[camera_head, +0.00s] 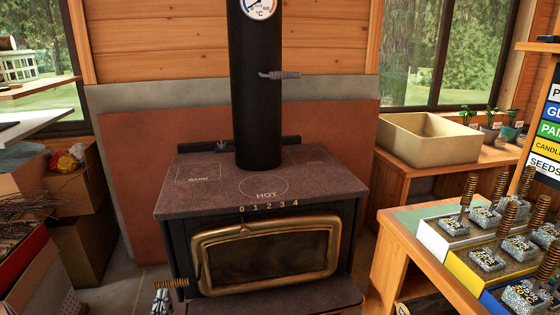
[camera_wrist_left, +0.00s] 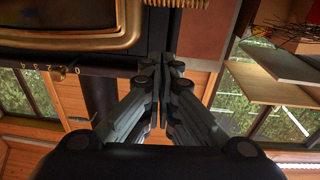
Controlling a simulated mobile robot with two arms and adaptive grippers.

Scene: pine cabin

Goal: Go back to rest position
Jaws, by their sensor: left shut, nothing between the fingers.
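My left gripper (camera_wrist_left: 163,68) is shut and empty in the left wrist view, its dark fingers together. In the head view only the grey tips of the left gripper (camera_head: 160,302) show at the bottom edge. They are just below the stove's brass coil handle (camera_head: 171,283) at the front left; I cannot tell whether they touch it.
The black wood stove (camera_head: 240,195) stands in the middle, its door shut, a flue pipe (camera_head: 257,95) rising behind. Boxes (camera_head: 78,225) crowd the left. A bench with branding stamps (camera_head: 455,226) and a beige bin (camera_head: 425,138) stand to the right.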

